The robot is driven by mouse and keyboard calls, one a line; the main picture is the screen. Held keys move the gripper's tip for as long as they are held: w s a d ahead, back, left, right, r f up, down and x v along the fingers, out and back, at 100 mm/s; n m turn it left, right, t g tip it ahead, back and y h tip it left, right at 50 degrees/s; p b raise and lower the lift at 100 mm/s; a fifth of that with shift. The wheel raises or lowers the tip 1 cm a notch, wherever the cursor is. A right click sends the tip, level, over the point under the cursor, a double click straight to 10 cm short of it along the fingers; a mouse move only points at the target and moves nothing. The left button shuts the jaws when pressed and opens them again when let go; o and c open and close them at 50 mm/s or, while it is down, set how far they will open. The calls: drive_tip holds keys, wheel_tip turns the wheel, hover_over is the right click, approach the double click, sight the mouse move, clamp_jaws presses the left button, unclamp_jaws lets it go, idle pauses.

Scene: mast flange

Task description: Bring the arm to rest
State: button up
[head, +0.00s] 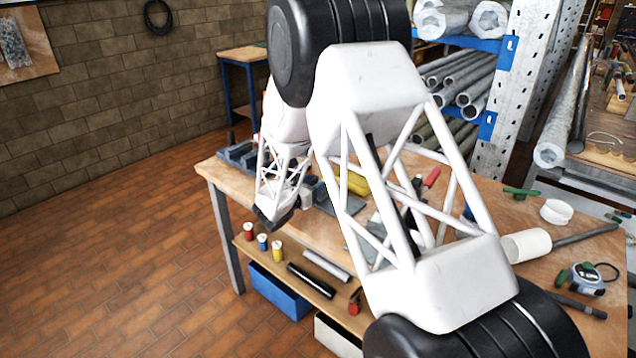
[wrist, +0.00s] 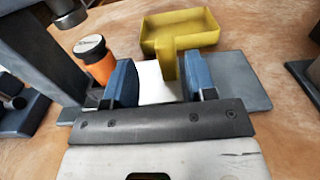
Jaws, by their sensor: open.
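In the wrist view my gripper (wrist: 159,66) is open, its two blue fingers spread apart. A yellow tray (wrist: 185,18) lies just beyond the fingertips. A narrow yellow part on its near side shows between the fingers, close to the right one; I cannot tell whether they touch. In the head view my white lattice arm fills the middle and reaches over the workbench (head: 325,228). The fingers cannot be made out there.
A grey plate (wrist: 240,88) lies beneath. A dark post rises at the left of the wrist view. The brick floor at left is clear.

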drive_tip(key=shift+s, duration=0.1)
idle(0.3)
drive_tip(key=s+d+r+m+g+y, duration=0.1)
drive_tip(key=s+d+r+m+g, duration=0.55)
drive_tip(key=s, duration=0.55)
drive_tip(key=s+d+r+m+g+y, duration=0.1)
drive_tip(key=s+d+r+m+g, duration=0.3)
drive_tip(key=s+d+r+m, duration=0.6)
drive_tip(key=s+a+r+m+y, duration=0.1)
drive_tip(key=s+m+y, duration=0.4)
drive_tip(key=s, duration=1.1)
drive_tip(key=s+a+r+m+y, duration=0.2)
drive_tip(key=s+m+y, duration=0.3)
drive_tip(key=s, duration=1.1)
drive_tip(key=shift+s+a+r+m+y, duration=0.15)
drive_tip(key=shift+a+r+m+y, duration=0.15)
drive_tip(key=shift+a+m+y, duration=0.1)
